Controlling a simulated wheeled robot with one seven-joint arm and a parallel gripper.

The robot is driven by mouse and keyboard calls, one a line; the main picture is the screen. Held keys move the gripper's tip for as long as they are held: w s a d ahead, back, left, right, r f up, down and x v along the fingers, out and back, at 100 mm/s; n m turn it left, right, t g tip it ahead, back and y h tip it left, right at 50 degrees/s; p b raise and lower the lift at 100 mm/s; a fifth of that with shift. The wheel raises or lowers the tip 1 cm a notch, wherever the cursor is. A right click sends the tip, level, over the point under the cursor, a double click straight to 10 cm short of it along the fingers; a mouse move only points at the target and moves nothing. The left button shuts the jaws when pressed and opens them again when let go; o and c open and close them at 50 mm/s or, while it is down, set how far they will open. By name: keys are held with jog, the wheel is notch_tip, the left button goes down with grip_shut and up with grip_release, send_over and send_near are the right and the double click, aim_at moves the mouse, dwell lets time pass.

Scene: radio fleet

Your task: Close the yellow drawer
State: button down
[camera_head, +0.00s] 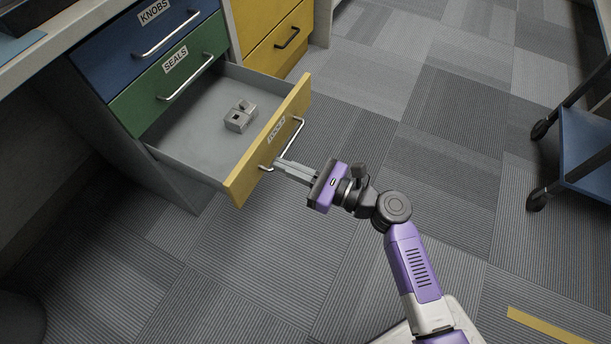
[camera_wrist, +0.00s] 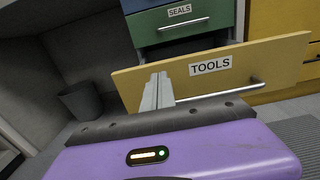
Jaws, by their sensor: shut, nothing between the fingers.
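The yellow drawer (camera_head: 270,143), labelled TOOLS, stands pulled out below the green drawer in the head view. It has a silver bar handle (camera_head: 290,146) on its front. A small grey object (camera_head: 240,116) lies inside on the grey drawer floor. In the wrist view the yellow front (camera_wrist: 271,64) fills the middle, with its handle (camera_wrist: 235,91) at the right. My gripper (camera_head: 277,163) is shut and empty. Its fingertips are at the drawer front, by the near end of the handle; I cannot tell whether they touch it. The fingertips also show in the wrist view (camera_wrist: 157,79).
The green SEALS drawer (camera_head: 150,91) and blue KNOBS drawer (camera_head: 120,49) above are shut. Another yellow drawer front (camera_head: 274,48) is at the back. A blue cart (camera_head: 585,145) on black wheels stands at the right. The carpet between is clear.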

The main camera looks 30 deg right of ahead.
aim_at(255, 153)
jog(key=b+x, duration=0.1)
jog(key=x, duration=0.3)
jog(key=shift+f, duration=0.1)
jog(key=shift+w+a, duration=0.3)
jog(key=shift+w, duration=0.2)
jog(key=shift+w+a, duration=0.3)
jog(key=shift+w, duration=0.1)
jog(key=b+x, duration=0.3)
jog(key=x, duration=1.9)
jog(key=shift+a, duration=0.15)
jog(key=shift+w, duration=0.1)
